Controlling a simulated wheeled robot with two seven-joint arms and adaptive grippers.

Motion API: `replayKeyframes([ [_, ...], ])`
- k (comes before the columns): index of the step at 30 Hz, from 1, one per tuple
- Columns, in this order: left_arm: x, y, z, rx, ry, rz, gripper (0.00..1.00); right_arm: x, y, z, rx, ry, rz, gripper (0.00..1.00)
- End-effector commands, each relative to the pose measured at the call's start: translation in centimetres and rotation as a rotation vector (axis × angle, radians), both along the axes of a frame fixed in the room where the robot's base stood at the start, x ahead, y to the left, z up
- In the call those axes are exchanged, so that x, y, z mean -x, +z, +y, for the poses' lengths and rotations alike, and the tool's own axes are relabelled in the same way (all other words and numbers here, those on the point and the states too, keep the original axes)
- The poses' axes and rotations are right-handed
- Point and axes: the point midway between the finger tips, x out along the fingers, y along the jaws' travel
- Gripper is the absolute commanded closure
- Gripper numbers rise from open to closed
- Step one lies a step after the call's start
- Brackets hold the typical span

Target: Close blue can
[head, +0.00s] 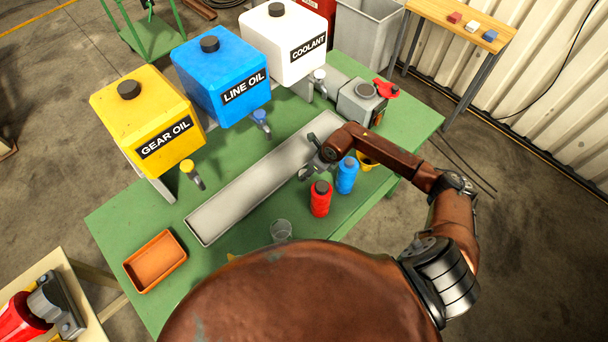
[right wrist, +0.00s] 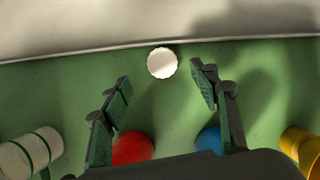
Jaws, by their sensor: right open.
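The blue can (head: 346,178) stands upright on the green table, just right of the red can (head: 320,200). Its top is too small to read clearly. In the right wrist view the blue can (right wrist: 208,140) shows only in part behind my wrist. A round white disc, like a cap (right wrist: 162,63), lies on the table by the tray edge, ahead of and between my fingertips. My right gripper (head: 314,165) is open and empty, low between the drip tray and the cans. Its fingers (right wrist: 160,87) are spread apart. My left gripper is out of view.
The long grey drip tray (head: 225,201) lies left of the cans, below the gear oil (head: 145,108), line oil (head: 215,72) and coolant (head: 282,38) tanks. An orange tray (head: 155,262) sits at the near left.

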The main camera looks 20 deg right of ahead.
Motion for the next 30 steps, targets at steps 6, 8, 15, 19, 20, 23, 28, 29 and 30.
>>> replayKeyframes([
  [6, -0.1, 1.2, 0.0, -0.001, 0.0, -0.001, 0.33, -1.4, -2.4, 0.5, -0.003, -0.003, 0.003, 0.45],
  [8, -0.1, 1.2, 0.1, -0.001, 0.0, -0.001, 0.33, -1.7, -3.2, 0.6, -0.003, -0.002, 0.002, 0.45],
  [15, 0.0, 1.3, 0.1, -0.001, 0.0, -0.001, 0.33, -2.1, -4.5, 0.8, -0.001, 0.0, 0.0, 0.45],
  [19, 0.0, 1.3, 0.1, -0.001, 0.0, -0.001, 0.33, -2.1, -4.5, 0.7, 0.0, 0.0, 0.0, 0.45],
  [20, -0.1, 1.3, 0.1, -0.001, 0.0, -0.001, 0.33, -2.1, -4.5, 0.7, 0.0, 0.0, 0.0, 0.45],
  [23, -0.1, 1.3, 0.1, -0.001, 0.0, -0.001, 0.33, -2.1, -4.5, 0.7, 0.0, 0.0, 0.0, 0.45],
  [28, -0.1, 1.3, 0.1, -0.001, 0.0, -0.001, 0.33, -2.1, -4.5, 0.7, 0.0, 0.0, 0.0, 0.56],
  [29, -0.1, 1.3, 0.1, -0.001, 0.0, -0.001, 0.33, -2.1, -4.5, 0.7, 0.0, 0.0, 0.0, 0.58],
  [30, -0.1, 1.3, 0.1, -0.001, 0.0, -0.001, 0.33, -2.1, -4.5, 0.7, 0.0, 0.0, 0.0, 0.61],
])
